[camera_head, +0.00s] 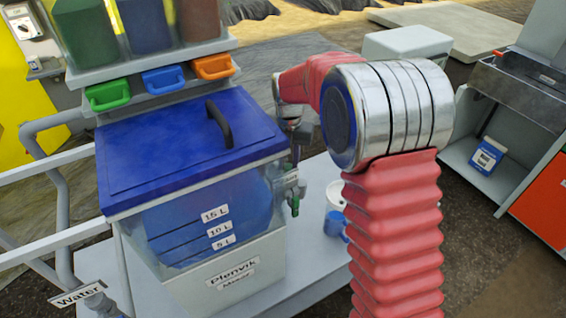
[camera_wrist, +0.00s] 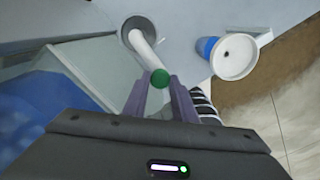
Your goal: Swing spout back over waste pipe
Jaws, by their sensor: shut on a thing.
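The clear mixer tank (camera_head: 215,225) with a blue lid stands at left in the head view, with a small valve and label at its right side. In the wrist view, a white spout (camera_wrist: 147,50) runs from a round green knob (camera_wrist: 160,78) up to a round grey opening (camera_wrist: 138,28), which looks like the waste pipe. The spout's far end overlaps that opening; its height above it is unclear. My gripper (camera_wrist: 162,88) is shut, its purple fingers on either side of the green knob. In the head view, my arm partly hides the gripper beside the tank.
A white round dish or funnel (camera_wrist: 235,56) with a blue part stands right of the spout; a blue cup (camera_head: 334,223) shows on the pale bench (camera_head: 310,265). Colored bins (camera_head: 163,80) sit behind the tank. An orange-fronted cabinet (camera_head: 543,220) is at far right.

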